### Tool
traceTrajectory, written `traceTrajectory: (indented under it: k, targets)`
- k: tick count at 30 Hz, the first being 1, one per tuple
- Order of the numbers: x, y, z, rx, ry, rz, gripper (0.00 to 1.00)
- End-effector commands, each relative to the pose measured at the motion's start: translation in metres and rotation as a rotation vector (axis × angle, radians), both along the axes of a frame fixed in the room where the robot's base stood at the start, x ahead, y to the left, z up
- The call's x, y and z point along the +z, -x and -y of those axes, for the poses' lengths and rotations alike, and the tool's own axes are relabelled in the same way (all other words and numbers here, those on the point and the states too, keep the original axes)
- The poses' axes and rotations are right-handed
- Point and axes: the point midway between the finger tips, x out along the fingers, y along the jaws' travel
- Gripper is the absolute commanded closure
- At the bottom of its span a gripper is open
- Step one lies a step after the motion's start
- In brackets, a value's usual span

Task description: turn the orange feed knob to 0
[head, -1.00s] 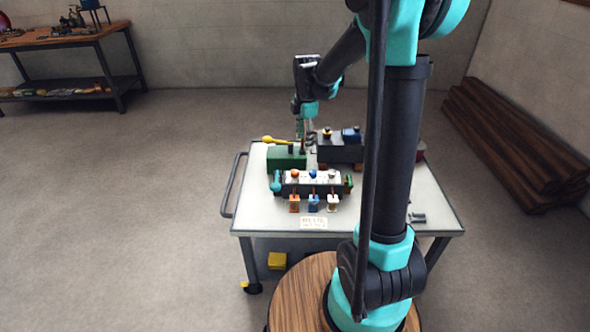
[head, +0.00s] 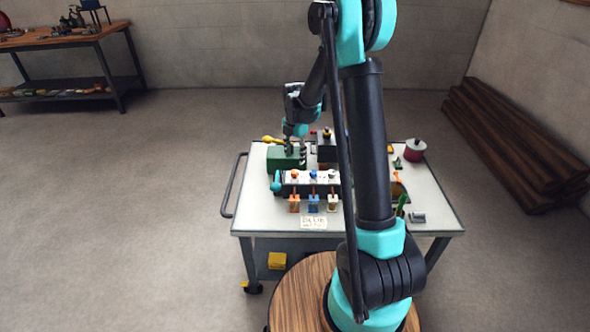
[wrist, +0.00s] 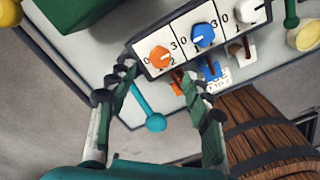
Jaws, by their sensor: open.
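The orange feed knob (wrist: 159,57) is the leftmost of three knobs on a white panel (wrist: 181,33) with numbers 0 to 3 around each. A pale line crosses the knob; I cannot tell which number it points at. In the head view the orange knob (head: 295,174) is at the left of the panel. My gripper (wrist: 158,77) is open and empty, with its fingertips apart on either side below the knob, not touching it. In the head view my gripper (head: 294,148) is above the cart, by the green box.
A blue knob (wrist: 202,35) and a white knob (wrist: 250,11) sit to the right. A teal-ended lever (wrist: 154,121) shows between my fingers. A green box (head: 285,160) stands behind the panel. Small orange, blue and white pieces (head: 313,202) stand in front, above a card (head: 313,223).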

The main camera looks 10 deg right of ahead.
Motion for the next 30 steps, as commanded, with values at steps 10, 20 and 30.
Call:
traceTrajectory:
  k: [10,20,30]
  targets:
    - [-0.058,0.000,0.000,0.000,0.000,0.000,0.49]
    - [-0.071,0.000,0.000,-0.001,0.000,0.000,0.49]
    - [-0.070,0.000,0.000,-0.001,0.000,0.000,0.73]
